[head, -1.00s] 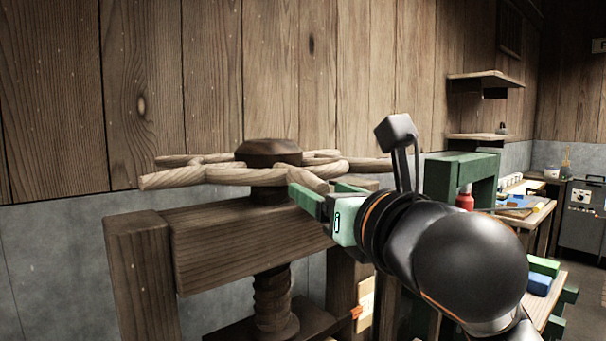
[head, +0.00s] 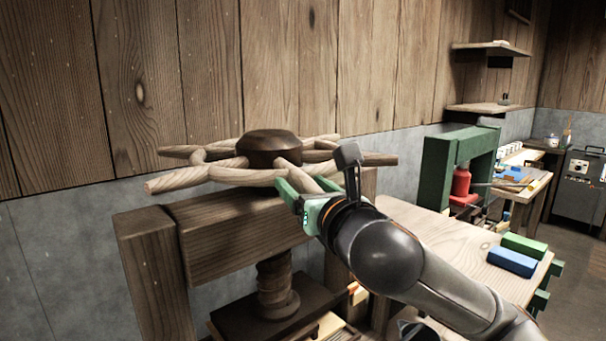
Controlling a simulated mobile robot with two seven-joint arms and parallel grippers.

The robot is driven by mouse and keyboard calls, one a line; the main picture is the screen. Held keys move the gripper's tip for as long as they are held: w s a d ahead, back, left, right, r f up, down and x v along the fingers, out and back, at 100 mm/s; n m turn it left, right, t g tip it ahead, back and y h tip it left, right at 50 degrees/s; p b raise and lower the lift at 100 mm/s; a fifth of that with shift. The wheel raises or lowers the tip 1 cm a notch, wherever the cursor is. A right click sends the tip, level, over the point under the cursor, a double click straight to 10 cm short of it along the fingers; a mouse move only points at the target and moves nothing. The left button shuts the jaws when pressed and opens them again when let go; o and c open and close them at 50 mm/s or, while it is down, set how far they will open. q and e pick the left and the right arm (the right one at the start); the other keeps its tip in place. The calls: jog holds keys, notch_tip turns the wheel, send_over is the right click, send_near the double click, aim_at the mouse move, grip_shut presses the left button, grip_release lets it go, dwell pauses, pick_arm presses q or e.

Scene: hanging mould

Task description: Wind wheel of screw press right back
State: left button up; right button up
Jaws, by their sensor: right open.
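The wooden screw press stands in front of me, with a thick crossbeam (head: 240,222) on posts. Its wheel (head: 205,176) lies level above the beam, with pale branching spokes around a dark round hub (head: 268,148). The threaded screw (head: 274,282) comes down below the beam to a dark plate. My right gripper (head: 300,190) is open at the near right side of the wheel, its green fingers on either side of a spoke end. Whether the fingers touch the wood I cannot tell. My left gripper is not in view.
A pale workbench (head: 455,250) to the right carries a green block (head: 524,245) and a blue block (head: 511,262). A green frame press (head: 440,172) with a red cylinder (head: 461,181) stands behind it. A plank wall is close behind the wheel.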

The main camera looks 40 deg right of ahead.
jog(key=shift+w, duration=0.25)
grip_shut()
dwell(0.5)
dwell(0.9)
